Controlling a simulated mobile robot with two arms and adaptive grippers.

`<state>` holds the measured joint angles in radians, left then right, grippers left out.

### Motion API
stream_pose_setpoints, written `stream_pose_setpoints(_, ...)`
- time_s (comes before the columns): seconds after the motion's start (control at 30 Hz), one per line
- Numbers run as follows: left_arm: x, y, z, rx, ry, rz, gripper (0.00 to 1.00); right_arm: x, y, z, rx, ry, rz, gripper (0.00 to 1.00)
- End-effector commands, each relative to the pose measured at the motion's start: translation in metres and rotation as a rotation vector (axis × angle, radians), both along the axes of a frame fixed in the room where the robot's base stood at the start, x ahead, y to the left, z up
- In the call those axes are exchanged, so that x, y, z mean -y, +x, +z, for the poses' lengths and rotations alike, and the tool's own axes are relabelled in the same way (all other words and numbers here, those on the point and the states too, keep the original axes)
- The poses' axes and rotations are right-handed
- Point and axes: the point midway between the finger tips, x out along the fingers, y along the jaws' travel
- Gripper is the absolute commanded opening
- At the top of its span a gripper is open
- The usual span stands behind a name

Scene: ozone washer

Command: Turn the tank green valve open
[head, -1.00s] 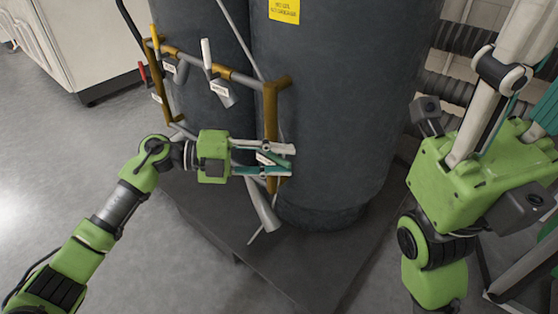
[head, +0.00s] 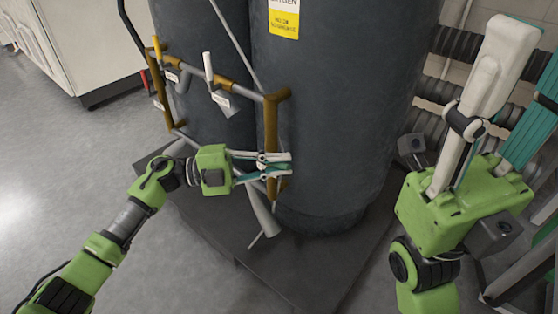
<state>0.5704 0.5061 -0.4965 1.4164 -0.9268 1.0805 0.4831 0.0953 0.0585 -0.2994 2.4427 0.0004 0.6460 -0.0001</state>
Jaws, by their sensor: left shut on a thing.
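My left gripper (head: 276,165) is at the lower right corner of the brown and grey pipe frame, in front of the dark tank (head: 340,110). Its white and teal fingers are shut on the green valve at the pipe. The fingers hide most of that valve, and its handle is hard to tell from the teal finger parts, so its angle cannot be read. My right gripper (head: 522,85) is open and empty at the right, close to the camera, its white and teal fingers spread upward.
The pipe frame also carries a yellow handle (head: 156,47), a white handle (head: 208,67) and a red handle (head: 144,80). The tanks stand on a dark low platform (head: 270,262). A white cabinet (head: 85,45) is at the upper left. Corrugated hoses (head: 465,45) run behind my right arm.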

Motion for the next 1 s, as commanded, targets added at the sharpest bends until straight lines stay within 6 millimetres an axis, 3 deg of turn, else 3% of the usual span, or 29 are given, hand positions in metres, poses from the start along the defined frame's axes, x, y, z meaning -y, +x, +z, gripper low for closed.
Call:
stream_pose_setpoints(0.5, -0.006, 0.004, 0.015, -0.183, -0.250, 0.001, 0.00, 0.002, 0.006, -0.008, -0.059, 0.005, 0.004, 0.40)
stream_pose_setpoints(1.0, -0.007, 0.005, 0.018, -0.210, -0.289, 0.000, 0.00, 0.002, 0.006, -0.009, -0.064, 0.006, 0.005, 0.40)
